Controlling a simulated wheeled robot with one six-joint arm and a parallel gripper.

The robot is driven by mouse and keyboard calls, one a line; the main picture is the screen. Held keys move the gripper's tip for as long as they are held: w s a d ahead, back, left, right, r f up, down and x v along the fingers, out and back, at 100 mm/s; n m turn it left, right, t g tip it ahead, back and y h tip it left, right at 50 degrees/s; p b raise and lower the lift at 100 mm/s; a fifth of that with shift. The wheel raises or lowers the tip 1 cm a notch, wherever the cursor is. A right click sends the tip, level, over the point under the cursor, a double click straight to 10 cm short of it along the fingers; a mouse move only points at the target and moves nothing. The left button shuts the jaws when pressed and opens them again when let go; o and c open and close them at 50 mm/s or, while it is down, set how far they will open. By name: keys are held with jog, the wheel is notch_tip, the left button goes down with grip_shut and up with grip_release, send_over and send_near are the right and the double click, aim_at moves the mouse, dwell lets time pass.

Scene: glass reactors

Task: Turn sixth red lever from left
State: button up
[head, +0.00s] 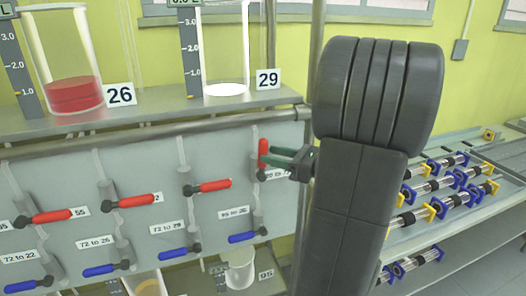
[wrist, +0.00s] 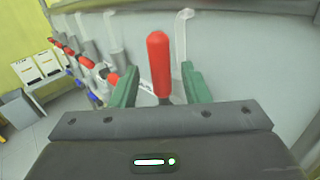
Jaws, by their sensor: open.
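A red lever (head: 263,151) at the right end of the visible row stands upright, unlike its neighbours. In the wrist view this red lever (wrist: 159,65) rises between the two green fingers of my gripper (wrist: 159,90), with a gap on each side. In the head view my gripper (head: 284,158) is open at the lever from the right. Three other red levers, the nearest one (head: 214,186) included, lie roughly level to its left. The row runs out of the left edge, so I cannot count the lever's place.
Blue levers (head: 247,236) sit on the panel below the red ones. Glass reactors labelled 26 (head: 75,95) and 29 (head: 225,90) stand on the shelf above. A rack with blue and yellow fittings (head: 450,190) is at the right, behind my arm.

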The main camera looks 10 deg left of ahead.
aim_at(263, 152)
jog(key=shift+w+a, duration=0.2)
jog(key=shift+a, duration=0.7)
jog(key=shift+w+a, duration=0.15)
jog(key=shift+a, duration=0.75)
jog(key=shift+c, duration=0.2)
grip_shut()
